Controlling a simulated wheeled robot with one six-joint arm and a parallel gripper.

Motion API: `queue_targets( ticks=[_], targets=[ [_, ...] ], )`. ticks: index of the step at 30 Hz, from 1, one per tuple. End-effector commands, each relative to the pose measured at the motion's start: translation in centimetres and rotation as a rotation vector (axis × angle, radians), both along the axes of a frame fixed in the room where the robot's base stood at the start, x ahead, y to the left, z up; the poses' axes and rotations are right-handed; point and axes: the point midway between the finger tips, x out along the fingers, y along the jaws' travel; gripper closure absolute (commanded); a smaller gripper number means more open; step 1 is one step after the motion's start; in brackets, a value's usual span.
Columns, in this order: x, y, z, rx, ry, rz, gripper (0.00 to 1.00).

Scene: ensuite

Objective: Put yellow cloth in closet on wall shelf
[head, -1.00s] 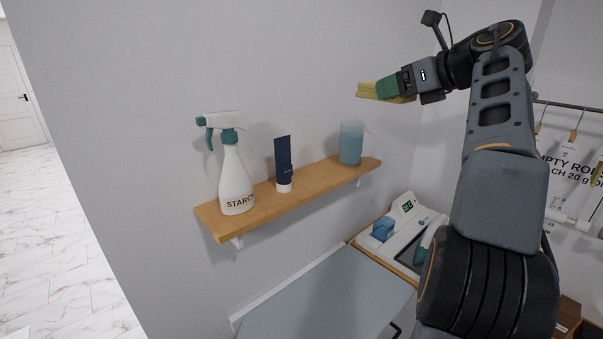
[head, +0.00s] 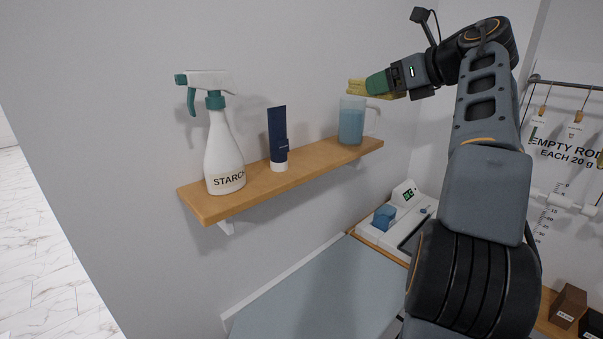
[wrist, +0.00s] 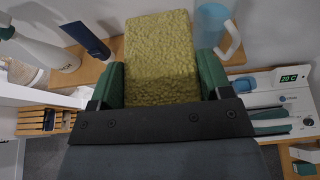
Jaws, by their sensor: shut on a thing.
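The yellow cloth (head: 357,86) is a thick folded block with a rough surface. My gripper (head: 377,83) is shut on it, with green fingers on both sides, and holds it level in the air above the right end of the wall shelf (head: 250,193). In the head view the cloth overlaps the top of the blue measuring jug; whether they touch I cannot tell. In the wrist view the cloth (wrist: 160,55) lies between the fingers, over the shelf, with the jug to its right and the dark tube to its left.
On the shelf stand a white starch spray bottle (head: 222,150), a dark blue tube (head: 278,135) and the measuring jug (head: 351,125). Bare shelf shows between tube and jug. Below are a scale-like device (head: 405,215) and a grey-blue board (head: 315,295). A rod rack (head: 565,150) is at right.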

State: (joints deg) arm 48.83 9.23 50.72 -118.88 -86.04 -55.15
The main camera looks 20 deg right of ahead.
Motion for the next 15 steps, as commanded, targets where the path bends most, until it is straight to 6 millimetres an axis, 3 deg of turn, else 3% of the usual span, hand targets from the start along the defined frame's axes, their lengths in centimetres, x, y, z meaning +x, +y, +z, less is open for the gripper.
queue_targets(
  ticks=[1, 8, 15],
  targets=[
    [0.0, 0.0, -1.5, 0.000, 0.000, 0.001, 0.51],
    [0.7, 0.8, -3.2, 0.002, 0.001, 0.007, 0.51],
    [4.6, 4.7, -5.5, 0.002, 0.001, 0.011, 0.51]
  ],
)
